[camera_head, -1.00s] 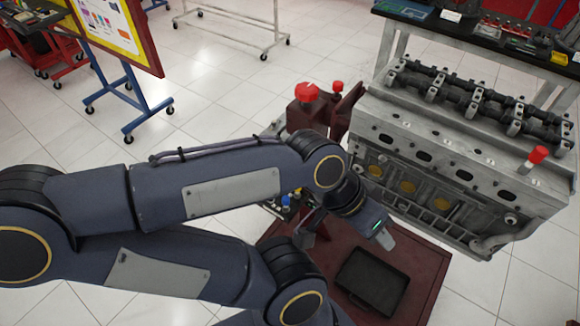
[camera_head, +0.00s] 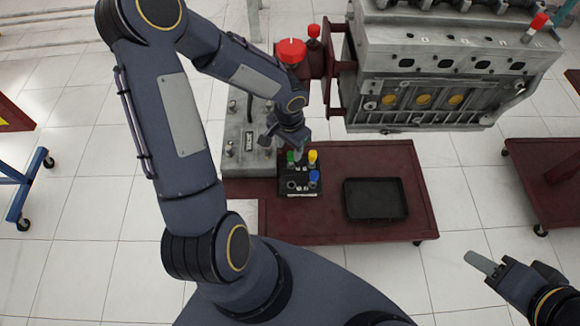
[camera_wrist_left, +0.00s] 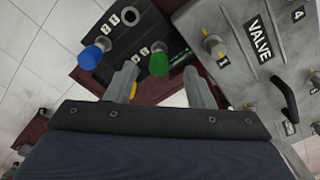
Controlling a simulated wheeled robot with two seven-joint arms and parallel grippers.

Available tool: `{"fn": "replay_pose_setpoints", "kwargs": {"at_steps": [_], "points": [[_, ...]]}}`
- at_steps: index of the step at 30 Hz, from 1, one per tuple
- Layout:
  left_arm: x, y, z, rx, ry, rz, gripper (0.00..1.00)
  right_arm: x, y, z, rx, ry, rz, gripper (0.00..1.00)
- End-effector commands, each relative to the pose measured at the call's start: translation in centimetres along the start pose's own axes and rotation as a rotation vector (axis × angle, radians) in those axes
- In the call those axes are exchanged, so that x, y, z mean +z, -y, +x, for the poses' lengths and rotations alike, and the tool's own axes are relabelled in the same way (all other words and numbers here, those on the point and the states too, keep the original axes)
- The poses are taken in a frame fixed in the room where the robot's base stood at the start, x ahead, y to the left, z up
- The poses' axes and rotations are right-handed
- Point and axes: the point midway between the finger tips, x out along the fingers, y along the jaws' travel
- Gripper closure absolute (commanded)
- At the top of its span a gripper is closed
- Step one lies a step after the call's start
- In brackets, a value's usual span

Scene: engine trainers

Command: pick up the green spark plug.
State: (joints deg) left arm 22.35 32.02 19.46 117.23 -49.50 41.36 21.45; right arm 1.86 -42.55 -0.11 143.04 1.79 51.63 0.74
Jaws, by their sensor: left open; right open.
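The green spark plug (camera_head: 291,157) stands in a black holder (camera_head: 299,188) with numbered sockets on the red cart. My left gripper (camera_head: 297,148) is over the holder, open and empty. In the left wrist view the green plug (camera_wrist_left: 158,64) shows just beyond the two fingertips, in line with the gap between them. I cannot tell how much height separates them. A yellow plug (camera_head: 313,157) and a blue plug (camera_head: 314,176) stand in the same holder. My right gripper (camera_head: 485,262) is open and empty at the lower right, away from the cart.
A black tray (camera_head: 375,200) lies on the cart (camera_head: 300,225), right of the holder. A grey block labelled VALVE (camera_wrist_left: 236,50) stands close beside the holder. The engine (camera_head: 430,90) and its red-knobbed stand (camera_head: 291,51) are behind.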

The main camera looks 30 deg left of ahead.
Motion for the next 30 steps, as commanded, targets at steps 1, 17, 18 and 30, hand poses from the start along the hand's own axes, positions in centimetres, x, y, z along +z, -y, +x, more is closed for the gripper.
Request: {"fn": "replay_pose_setpoints", "kwargs": {"at_steps": [1, 17, 18, 30], "points": [[-0.1, -0.1, 0.7, 0.003, 0.003, 0.004, 0.52, 0.0, 0.0, 0.1, 0.0, 0.0, 0.0, 0.57], [-0.6, 0.1, 7.3, 0.003, 0.005, 0.004, 0.52, -0.1, 0.1, -0.2, 0.0, 0.0, 0.0, 0.57], [-0.6, 0.1, 7.6, 0.003, 0.005, 0.004, 0.52, -0.1, 0.1, -0.2, 0.0, 0.0, 0.0, 0.57], [-0.6, 0.1, 7.9, 0.002, 0.003, 0.003, 0.67, -0.1, 0.1, -0.2, 0.0, 0.0, 0.0, 0.57]]}}
